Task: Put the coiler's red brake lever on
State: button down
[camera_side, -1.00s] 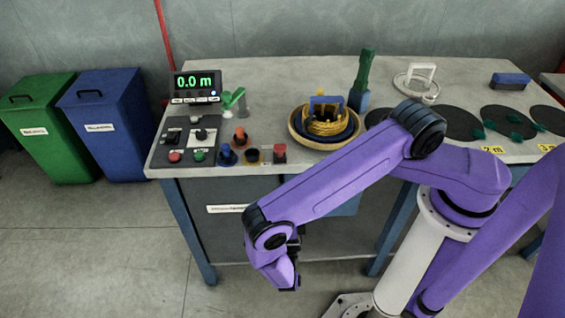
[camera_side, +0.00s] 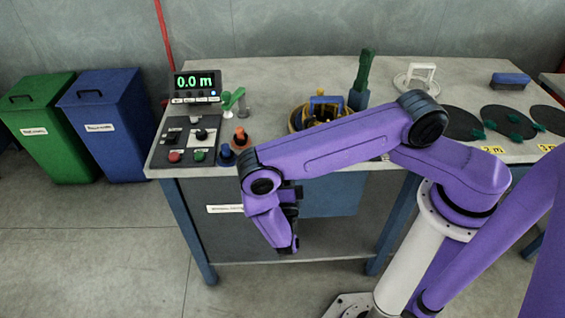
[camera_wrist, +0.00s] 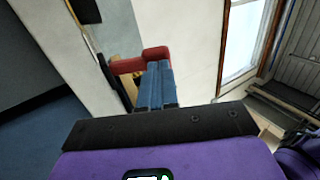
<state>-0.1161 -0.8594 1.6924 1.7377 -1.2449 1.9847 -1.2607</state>
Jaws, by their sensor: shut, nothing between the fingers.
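In the wrist view a red bent bar (camera_wrist: 142,60), which looks like the red brake lever, shows just beyond my fingers; I cannot tell whether they touch it. My gripper (camera_wrist: 160,66) shows there as blue fingers closed together with nothing between them. In the side view my gripper (camera_side: 289,250) hangs in front of the bench, below the level of its top. The arm covers the front edge of the bench there, so the red part is hidden in that view. The display (camera_side: 194,83) reads 0.0 m.
A control panel (camera_side: 165,163) with red and green buttons is on the bench's left. Dark discs (camera_side: 508,120) lie on the right. Two bins (camera_side: 109,135) stand left of the bench.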

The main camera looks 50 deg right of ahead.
jog(key=shift+r, duration=0.1)
jog(key=g+y, duration=0.1)
jog(key=w+d+r+g+y, duration=0.1)
jog(key=r+g+y, duration=0.1)
jog(key=shift+w+d+r, duration=0.2)
jog(key=shift+w+d, duration=0.05)
jog(key=shift+w, duration=0.05)
jog(key=shift+w+d+r+g+y, duration=0.35)
jog(key=shift+d+g+y, duration=0.05)
jog(key=shift+g+y, duration=0.4)
jog(key=shift+w+d+r+g+y, duration=0.2)
jog(key=shift+w+d+g+y, duration=0.35)
jog(key=shift+g+y, duration=0.25)
jog(key=shift+w+d+r, duration=0.1)
jog(key=shift+w+d, duration=0.45)
jog(key=shift+w+d, duration=0.1)
